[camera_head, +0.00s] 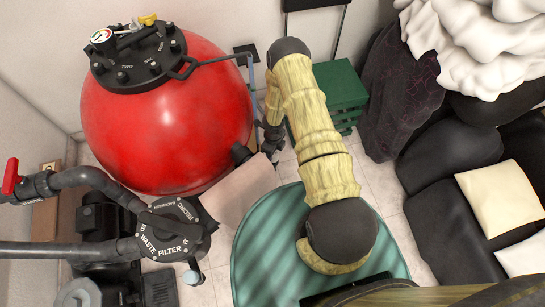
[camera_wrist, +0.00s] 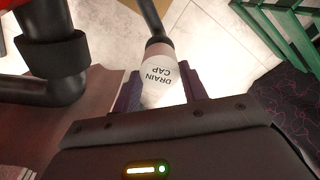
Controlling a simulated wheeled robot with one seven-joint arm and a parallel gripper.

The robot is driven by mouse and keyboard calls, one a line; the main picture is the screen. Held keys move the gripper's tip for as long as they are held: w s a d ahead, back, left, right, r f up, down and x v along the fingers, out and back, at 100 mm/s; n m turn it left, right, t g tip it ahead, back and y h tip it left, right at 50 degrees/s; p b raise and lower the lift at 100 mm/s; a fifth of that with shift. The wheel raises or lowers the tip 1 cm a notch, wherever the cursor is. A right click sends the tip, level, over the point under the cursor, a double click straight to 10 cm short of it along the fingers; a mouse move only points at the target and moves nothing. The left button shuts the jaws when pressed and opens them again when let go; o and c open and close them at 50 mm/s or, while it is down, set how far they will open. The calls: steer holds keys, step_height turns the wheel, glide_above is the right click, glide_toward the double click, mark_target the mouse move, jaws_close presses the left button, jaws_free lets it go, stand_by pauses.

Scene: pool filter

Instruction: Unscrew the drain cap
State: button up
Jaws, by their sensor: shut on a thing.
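The drain cap (camera_wrist: 160,80) is a pale, rounded cap with the printed words "DRAIN CAP", close in front of the wrist camera. My gripper (camera_wrist: 159,92) has a dark finger on each side of the cap and is shut on it. A thin dark pipe or rod runs from the cap's far end toward the top of the wrist view. In the head view my gripper (camera_head: 271,138) is low beside the right side of the red filter tank (camera_head: 165,120). I cannot make out the cap there; my gripper and arm crowd that spot.
A dark pipe with a thick collar (camera_wrist: 50,50) stands left of the cap in the wrist view. The valve labelled "WASTE FILTER" (camera_head: 170,230) and its pipes are at lower left. A green crate (camera_head: 340,88) and a black sofa (camera_head: 450,160) are to the right. Pale floor tiles lie between.

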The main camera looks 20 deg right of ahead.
steer(key=shift+r+p, duration=1.15)
steer(key=shift+r, duration=0.45)
steer(key=shift+w, duration=0.1)
